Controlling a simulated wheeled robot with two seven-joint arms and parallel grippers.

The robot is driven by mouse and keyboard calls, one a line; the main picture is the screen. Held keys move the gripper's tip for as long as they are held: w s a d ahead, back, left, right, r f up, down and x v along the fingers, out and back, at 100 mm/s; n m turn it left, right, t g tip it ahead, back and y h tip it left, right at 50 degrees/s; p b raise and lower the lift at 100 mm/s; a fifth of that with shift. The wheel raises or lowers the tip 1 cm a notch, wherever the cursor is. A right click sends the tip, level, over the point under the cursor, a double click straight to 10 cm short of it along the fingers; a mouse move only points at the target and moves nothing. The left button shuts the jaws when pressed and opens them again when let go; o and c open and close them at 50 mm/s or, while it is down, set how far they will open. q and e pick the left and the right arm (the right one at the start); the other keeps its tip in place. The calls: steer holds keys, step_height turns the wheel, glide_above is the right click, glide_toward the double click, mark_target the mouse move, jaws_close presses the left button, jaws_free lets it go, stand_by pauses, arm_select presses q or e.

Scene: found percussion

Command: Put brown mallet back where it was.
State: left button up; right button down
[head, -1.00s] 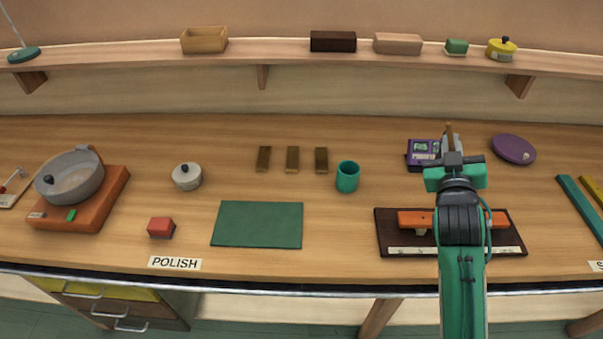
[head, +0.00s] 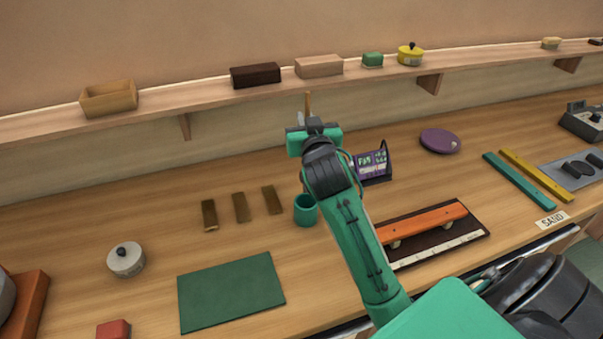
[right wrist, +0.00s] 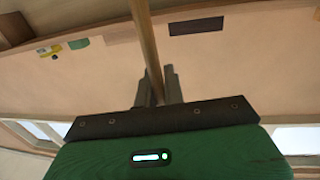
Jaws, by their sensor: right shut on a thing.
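My right gripper (head: 305,119) is shut on the brown mallet (head: 308,102), whose thin stick points up past the fingers. In the right wrist view the stick (right wrist: 146,38) runs up between the two fingers (right wrist: 158,80); its ends are not clear. In the head view the gripper appears above and behind the teal cup (head: 306,211), which stands upright on the bench with no stick visible in it. An orange bar (head: 424,222) lies on a dark base right of my arm. My left gripper is not in view.
A purple box (head: 372,165) stands right of the gripper, with a purple disc (head: 440,141) farther right. Several brown blocks (head: 241,207) and a green mat (head: 231,291) lie left of the cup. The shelf (head: 200,98) runs behind.

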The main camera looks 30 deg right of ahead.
step_height(320, 180, down, 14)
steer(key=shift+r+p, duration=0.2)
steer(key=shift+p, duration=0.1)
steer(key=shift+f, duration=0.15)
steer(key=c, duration=1.5)
jaws_free()
